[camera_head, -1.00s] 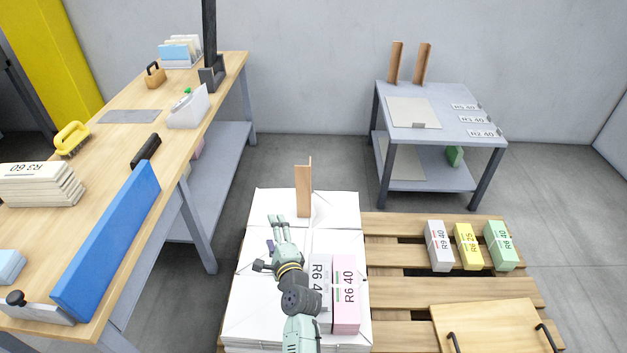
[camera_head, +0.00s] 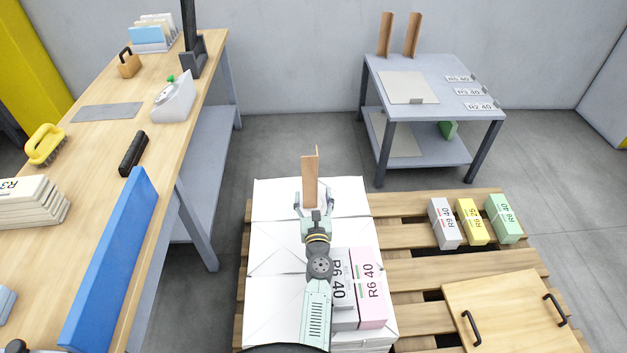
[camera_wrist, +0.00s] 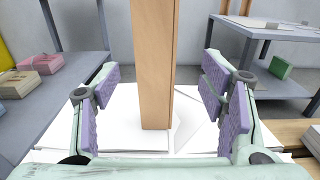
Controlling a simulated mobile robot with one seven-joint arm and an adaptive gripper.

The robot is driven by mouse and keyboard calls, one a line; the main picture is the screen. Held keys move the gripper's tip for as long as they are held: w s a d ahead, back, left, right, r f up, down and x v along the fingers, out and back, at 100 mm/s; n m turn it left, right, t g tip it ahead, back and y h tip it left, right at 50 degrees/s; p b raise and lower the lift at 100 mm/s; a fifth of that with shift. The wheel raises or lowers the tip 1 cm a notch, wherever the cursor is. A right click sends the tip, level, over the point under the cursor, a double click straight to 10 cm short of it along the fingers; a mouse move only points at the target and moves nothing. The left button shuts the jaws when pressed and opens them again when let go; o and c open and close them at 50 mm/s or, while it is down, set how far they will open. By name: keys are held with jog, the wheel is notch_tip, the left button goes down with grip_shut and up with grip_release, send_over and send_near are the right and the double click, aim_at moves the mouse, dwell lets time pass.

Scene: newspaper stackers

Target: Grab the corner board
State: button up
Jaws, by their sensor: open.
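A brown corner board (camera_head: 311,180) stands upright on the far part of the white stack (camera_head: 270,260) on the pallet. My gripper (camera_head: 314,200) is at its lower part, on the near side. In the wrist view the corner board (camera_wrist: 154,70) rises between the two open fingers (camera_wrist: 158,95) with purple pads, with a clear gap on each side. Neither pad touches it. Its top lies outside the wrist view. Two similar brown boards (camera_head: 385,35) stand at the back of the grey table.
A pink R6 40 bundle (camera_head: 370,290) and a grey bundle (camera_head: 345,290) lie on the stack beside my arm. More bundles (camera_head: 472,222) and a wooden board with handles (camera_head: 510,310) lie on the pallet (camera_head: 420,270). A workbench (camera_head: 90,190) stands left.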

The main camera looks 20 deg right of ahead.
aim_at(310, 183)
jog(key=w, duration=0.7)
jog(key=shift+w+d+b, duration=0.2)
jog(key=shift+d+b, duration=0.2)
jog(key=shift+c, duration=0.2)
jog(key=c, duration=1.2)
jog(key=shift+c, duration=0.3)
jog(key=shift+r, duration=0.1)
